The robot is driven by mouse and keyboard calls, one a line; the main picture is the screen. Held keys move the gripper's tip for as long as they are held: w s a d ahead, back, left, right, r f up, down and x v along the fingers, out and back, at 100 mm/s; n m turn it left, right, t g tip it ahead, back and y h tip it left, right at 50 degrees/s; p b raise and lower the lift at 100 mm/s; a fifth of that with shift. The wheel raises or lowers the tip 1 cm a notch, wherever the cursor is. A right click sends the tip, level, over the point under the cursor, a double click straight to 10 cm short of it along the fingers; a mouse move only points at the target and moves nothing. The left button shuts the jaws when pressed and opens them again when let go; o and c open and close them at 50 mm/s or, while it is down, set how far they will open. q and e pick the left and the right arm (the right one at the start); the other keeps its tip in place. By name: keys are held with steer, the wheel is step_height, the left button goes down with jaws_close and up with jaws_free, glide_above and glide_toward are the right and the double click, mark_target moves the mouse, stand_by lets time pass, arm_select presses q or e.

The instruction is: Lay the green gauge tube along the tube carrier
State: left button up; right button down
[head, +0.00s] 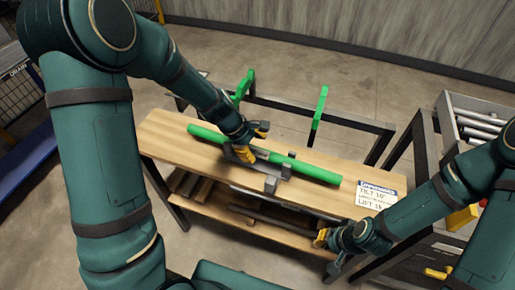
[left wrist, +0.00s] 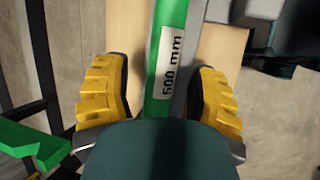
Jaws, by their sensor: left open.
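The green gauge tube (head: 312,171) lies lengthwise on the wooden bench, on grey support blocks (head: 271,178). In the left wrist view the tube (left wrist: 167,45) bears a white "500 mm" label. My left gripper (head: 254,142) is open over the tube's middle; its yellow fingers show on either side of the tube in the left wrist view (left wrist: 161,97), with gaps to it. Two green brackets (head: 320,105) stand on a dark frame (head: 292,108) behind the bench; this looks like the tube carrier. My right gripper (head: 323,238) is near the bench's front edge; its jaw opening is unclear.
A white sign (head: 376,195) is at the bench's right end. A lower shelf (head: 215,213) holds wood pieces and dark bars. A grey bin (head: 476,122) of tubes stands at the right. Bare floor (head: 330,70) lies behind the frame.

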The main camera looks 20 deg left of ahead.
arm_select(q)
steer(key=v, duration=1)
stand_by(0.3)
